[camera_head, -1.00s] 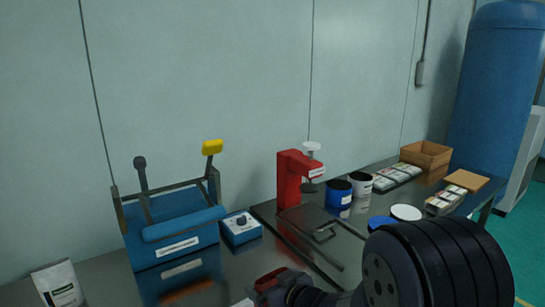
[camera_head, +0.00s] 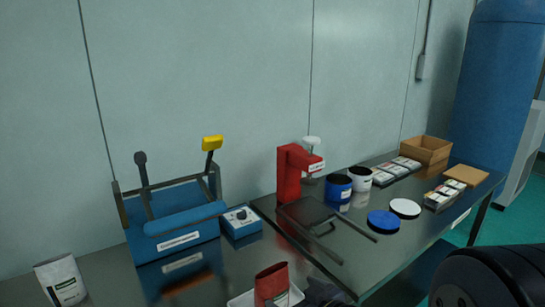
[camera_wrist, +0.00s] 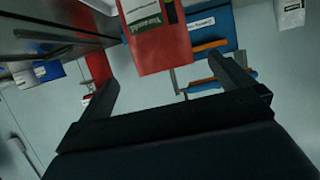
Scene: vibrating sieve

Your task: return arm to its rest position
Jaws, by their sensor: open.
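My gripper (camera_wrist: 168,75) is open in the wrist view, with its two dark fingers apart and nothing between them. A red pouch (camera_wrist: 165,50) with a white and green label shows just beyond the fingers, apart from them. In the head view the red pouch (camera_head: 271,284) stands on a white tray (camera_head: 296,296) at the bottom edge. A dark part of my arm shows right beside the tray, and a large dark arm link fills the bottom right corner. The fingertips cannot be made out in the head view.
On the bench stand a blue sieve machine (camera_head: 172,215), blue control box (camera_head: 241,221), red press (camera_head: 290,172), blue lid (camera_head: 383,222), white lid (camera_head: 405,208), and wooden box (camera_head: 426,150). A white pouch (camera_head: 62,281) stands front left.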

